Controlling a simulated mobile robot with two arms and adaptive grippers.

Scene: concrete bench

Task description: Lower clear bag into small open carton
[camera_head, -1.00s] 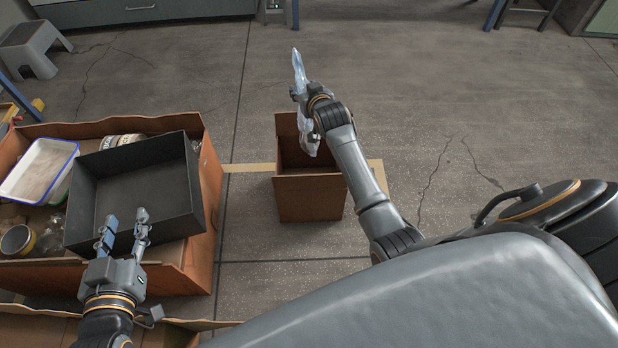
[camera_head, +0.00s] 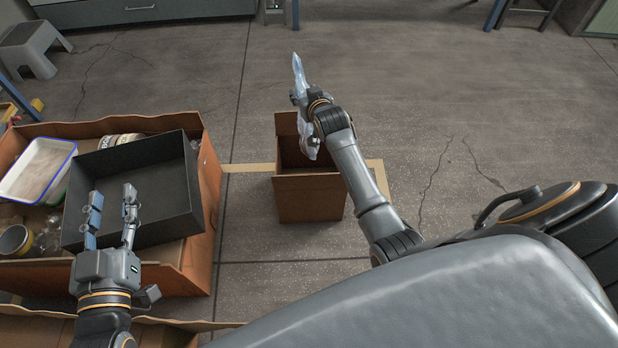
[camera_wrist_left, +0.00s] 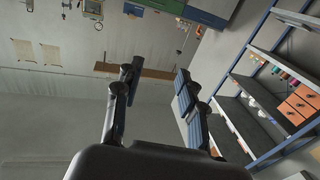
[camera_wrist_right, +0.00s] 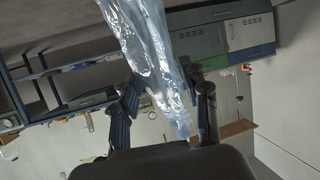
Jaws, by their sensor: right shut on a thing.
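The small open carton (camera_head: 310,200) stands on the floor in the middle of the head view, its far flap raised. The clear bag (camera_head: 299,72) is in my right gripper (camera_head: 302,97), which is shut on it. In the right wrist view the shiny bag (camera_wrist_right: 150,45) passes between the fingers. My left gripper (camera_head: 112,190) is open and empty, over the black tray (camera_head: 165,215).
A large open carton (camera_head: 190,270) on the left holds the black tray, a white blue-rimmed tray (camera_head: 30,180), tins and clear packaging. Tape (camera_head: 245,168) marks the floor around the small carton. A grey step stool (camera_head: 35,45) stands far left. The floor to the right is clear.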

